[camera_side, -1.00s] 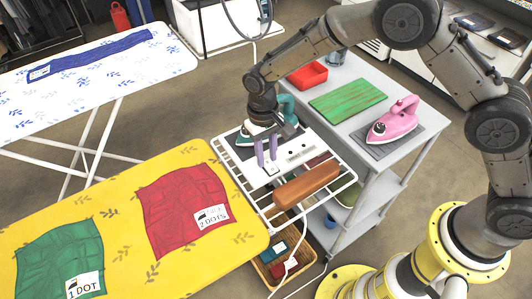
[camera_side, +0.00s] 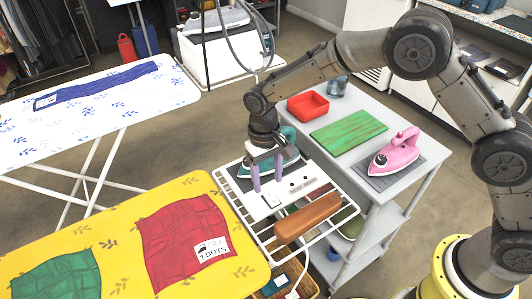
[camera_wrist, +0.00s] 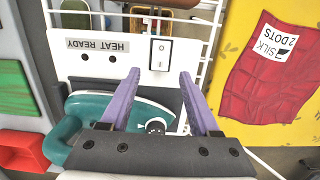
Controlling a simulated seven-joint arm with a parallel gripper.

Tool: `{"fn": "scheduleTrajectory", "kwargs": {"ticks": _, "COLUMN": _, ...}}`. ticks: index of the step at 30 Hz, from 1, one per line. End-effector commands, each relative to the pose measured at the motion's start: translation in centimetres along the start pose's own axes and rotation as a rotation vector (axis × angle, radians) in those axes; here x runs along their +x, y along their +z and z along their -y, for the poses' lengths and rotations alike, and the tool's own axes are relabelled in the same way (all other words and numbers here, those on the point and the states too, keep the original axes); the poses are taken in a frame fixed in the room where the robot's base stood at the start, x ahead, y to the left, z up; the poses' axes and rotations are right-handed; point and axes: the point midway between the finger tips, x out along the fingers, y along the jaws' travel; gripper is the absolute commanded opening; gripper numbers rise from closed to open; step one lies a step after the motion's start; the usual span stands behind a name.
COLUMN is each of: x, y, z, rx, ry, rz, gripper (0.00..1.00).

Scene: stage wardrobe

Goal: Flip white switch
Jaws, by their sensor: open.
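The white rocker switch (camera_wrist: 160,53) sits on a white panel (camera_wrist: 110,64) beside a "HEAT READY" label. In the side view the switch (camera_side: 271,200) is on the panel's near part. My gripper (camera_wrist: 160,72) is open and empty, its two purple fingers spread. In the wrist view the fingertips lie just below the switch, one toward each side of it. In the side view my gripper (camera_side: 268,186) points down over the panel, close to the switch. I cannot tell whether the fingertips touch the panel.
A teal iron (camera_wrist: 95,120) is beside the panel, under my gripper. A brown padded roll (camera_side: 308,217) lies on the white wire rack. The cart holds a pink iron (camera_side: 395,155), green board (camera_side: 348,131) and red tray (camera_side: 308,106). A yellow ironing board (camera_side: 120,215) is left.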

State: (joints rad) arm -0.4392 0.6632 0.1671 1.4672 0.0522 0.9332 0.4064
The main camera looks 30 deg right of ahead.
Motion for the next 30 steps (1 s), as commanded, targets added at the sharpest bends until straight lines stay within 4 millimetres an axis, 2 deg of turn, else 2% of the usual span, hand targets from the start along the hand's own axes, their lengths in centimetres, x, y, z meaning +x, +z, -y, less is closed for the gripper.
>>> {"fn": "scheduleTrajectory", "kwargs": {"ticks": 1, "x": -1.3, "y": -0.1, "z": 0.0, "rx": 0.0, "ry": -0.002, "rz": -0.005, "gripper": 0.62}}
{"fn": "scheduleTrajectory", "kwargs": {"ticks": 6, "x": -5.1, "y": -0.1, "z": 0.0, "rx": 0.001, "ry": -0.002, "rz": -0.006, "gripper": 0.62}}
{"fn": "scheduleTrajectory", "kwargs": {"ticks": 15, "x": -9.8, "y": -0.1, "z": 0.0, "rx": 0.0, "ry": -0.001, "rz": -0.004, "gripper": 0.62}}
{"fn": "scheduleTrajectory", "kwargs": {"ticks": 21, "x": -10.7, "y": 0.0, "z": 0.0, "rx": 0.0, "ry": 0.0, "rz": -0.002, "gripper": 0.62}}
{"fn": "scheduleTrajectory", "kwargs": {"ticks": 30, "x": -10.7, "y": -0.1, "z": -0.2, "rx": 0.004, "ry": 0.0, "rz": -0.001, "gripper": 0.62}}
